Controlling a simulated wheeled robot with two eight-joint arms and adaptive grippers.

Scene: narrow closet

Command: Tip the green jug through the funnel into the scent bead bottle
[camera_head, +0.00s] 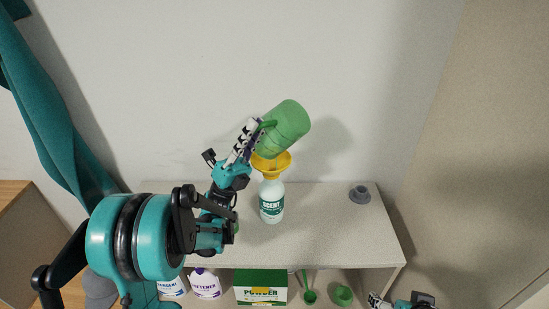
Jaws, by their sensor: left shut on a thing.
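The green jug (287,128) is tilted in the air above the yellow funnel (271,167), its lower end close over the funnel. Whether they touch and whether anything flows out cannot be told. The funnel sits in the top of the white scent bead bottle (271,201), which stands upright on the shelf top. My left gripper (262,130) is shut on the jug at its handle side, left of the bottle. My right gripper (393,301) is partly in view at the bottom edge, low and right; its jaws cannot be made out.
The pale shelf top (325,235) is clear right of the bottle, except for a small grey object (360,194). Below stand a softener bottle (205,284), a green powder box (260,287), a green scoop (309,296) and a green round item (342,295). Walls are close behind and right.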

